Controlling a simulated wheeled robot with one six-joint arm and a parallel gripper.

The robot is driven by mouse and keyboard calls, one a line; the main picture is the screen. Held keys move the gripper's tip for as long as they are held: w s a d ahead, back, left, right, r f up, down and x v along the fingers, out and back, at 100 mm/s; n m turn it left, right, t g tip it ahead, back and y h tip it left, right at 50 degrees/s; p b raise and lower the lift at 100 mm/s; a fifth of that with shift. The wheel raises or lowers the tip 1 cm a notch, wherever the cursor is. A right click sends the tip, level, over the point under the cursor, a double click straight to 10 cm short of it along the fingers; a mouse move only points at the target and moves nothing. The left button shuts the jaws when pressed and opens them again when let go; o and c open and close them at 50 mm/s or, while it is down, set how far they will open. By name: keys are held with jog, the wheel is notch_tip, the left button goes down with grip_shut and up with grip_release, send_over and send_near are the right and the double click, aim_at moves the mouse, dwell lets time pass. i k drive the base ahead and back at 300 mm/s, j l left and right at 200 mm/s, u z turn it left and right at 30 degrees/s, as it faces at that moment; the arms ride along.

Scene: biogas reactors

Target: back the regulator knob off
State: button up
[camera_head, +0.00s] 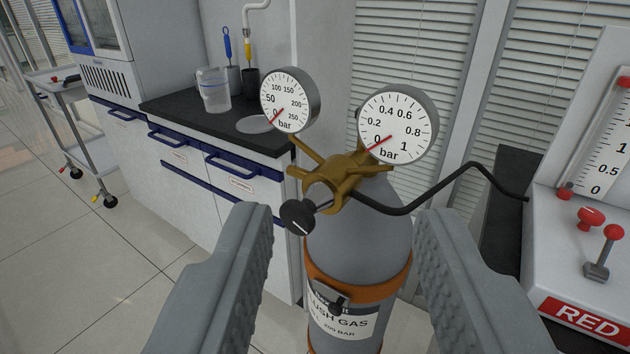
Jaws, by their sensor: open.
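The regulator knob (298,216) is black and round and sticks out toward me on a thin stem from the brass regulator body (345,172). The regulator sits on top of a grey gas cylinder (365,236) labelled "FLUSH GAS", its first letters partly hidden. The left gauge (288,98) and the right gauge (397,124) both have red needles close to 0 bar. My gripper (340,225) is open and empty. Its two grey fingers frame the cylinder in the picture, with the knob between them, nearer the left finger. Neither finger appears to touch the knob.
A black hose (450,185) runs from the regulator to a white panel (580,240) marked "RED", with red knobs, at the right. A bench (170,103) with a beaker (213,90) stands behind left. A trolley (75,120) is farther left. Tiled floor at the left is clear.

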aim_at(297, 217)
jog(key=k+j, duration=0.1)
jog(key=j, duration=1.25)
jog(key=k+j, duration=0.15)
jog(key=j, duration=0.55)
